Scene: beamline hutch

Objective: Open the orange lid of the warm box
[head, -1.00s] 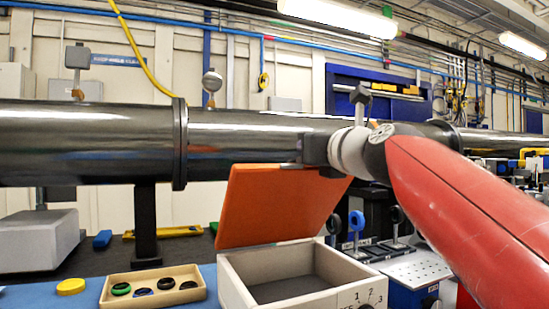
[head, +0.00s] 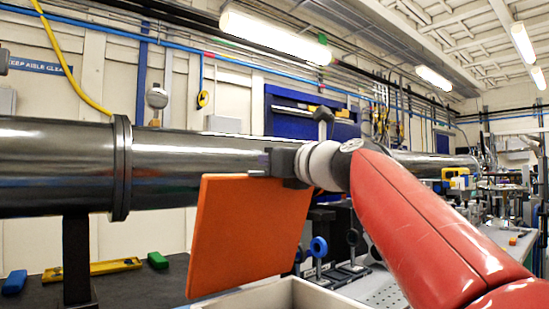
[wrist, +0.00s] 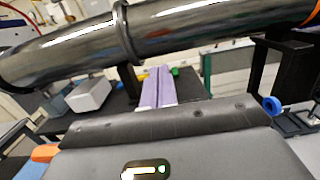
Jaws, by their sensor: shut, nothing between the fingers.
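The orange lid (head: 248,235) stands raised, close to upright, at the centre of the head view. The white warm box (head: 285,294) is below it, with only part of its rim in the picture. My gripper (head: 256,173) is shut and empty, its fingers at the lid's top edge. I cannot tell whether they touch it. In the wrist view the two lilac fingers of my gripper (wrist: 157,88) lie side by side. An orange patch is at that view's left edge, and I cannot tell whether it is the lid.
A thick dark pipe (head: 60,165) runs across, close behind my gripper and the lid. A black support (head: 76,255) holds it at left. A yellow level (head: 92,269), a green block (head: 158,260) and a blue block (head: 14,283) lie on the dark bench. Ring-shaped optics mounts (head: 319,248) stand right of the lid.

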